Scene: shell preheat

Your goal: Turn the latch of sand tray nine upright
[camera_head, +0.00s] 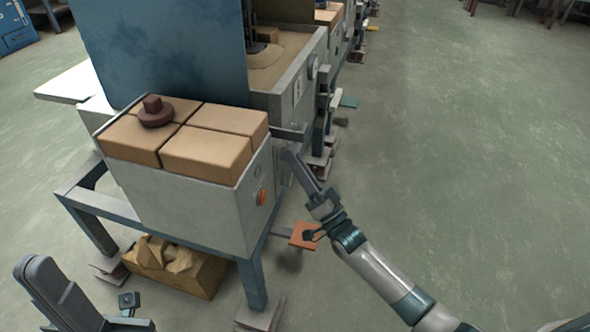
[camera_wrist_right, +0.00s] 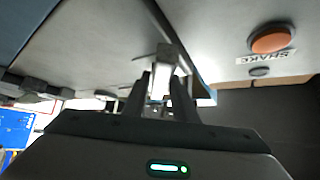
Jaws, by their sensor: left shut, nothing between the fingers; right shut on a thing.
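My right gripper (camera_head: 288,155) reaches in from the right to the gap between the near grey box (camera_head: 190,205) and the sand tray (camera_head: 312,78) behind it. In the right wrist view, my right gripper (camera_wrist_right: 168,82) is shut on a small pale grey piece (camera_wrist_right: 167,52), which looks like the latch. My gripper hides the latch in the head view, and I cannot tell its angle. A small label (camera_head: 297,92) on the sand tray is too small to read. My left gripper (camera_head: 38,268) is shut and empty at the lower left, apart from the boxes.
The near box carries tan blocks (camera_head: 205,152) with a brown knob (camera_head: 155,110). An orange button (camera_wrist_right: 271,40) marked SHAKE is on its side. A tall blue panel (camera_head: 165,50) stands behind. An orange pedal (camera_head: 304,235) is below my right arm. The floor at right is clear.

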